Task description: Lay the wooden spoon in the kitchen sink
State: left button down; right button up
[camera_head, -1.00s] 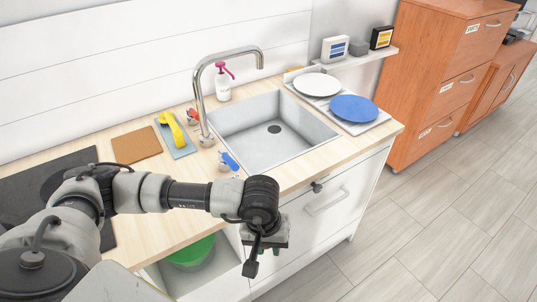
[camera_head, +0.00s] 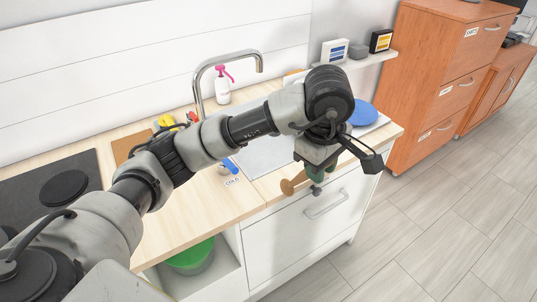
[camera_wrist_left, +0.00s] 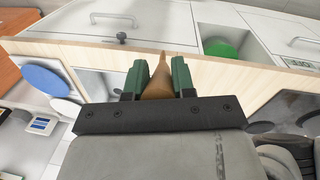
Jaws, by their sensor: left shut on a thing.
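My left gripper (camera_head: 316,180) is shut on the wooden spoon (camera_head: 290,186). It holds the spoon at the counter's front edge, in front of the sink. The spoon also shows in the left wrist view (camera_wrist_left: 157,82), between the green fingers of the left gripper (camera_wrist_left: 158,80); part of it is hidden. The grey kitchen sink (camera_head: 262,157) is set into the wooden counter, largely hidden behind my left arm in the head view. My right gripper is not in view.
A curved faucet (camera_head: 224,56) and a soap bottle (camera_head: 222,88) stand behind the sink. A blue plate (camera_head: 364,112) lies right of it. A dark hob (camera_head: 50,190) is at left. A green bowl (camera_head: 190,260) sits in the open compartment below.

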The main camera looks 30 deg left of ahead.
aim_at(251, 172)
jog(key=i+j, duration=0.2)
jog(key=i, duration=0.25)
jog(key=i+j, duration=0.2)
jog(key=i, duration=0.25)
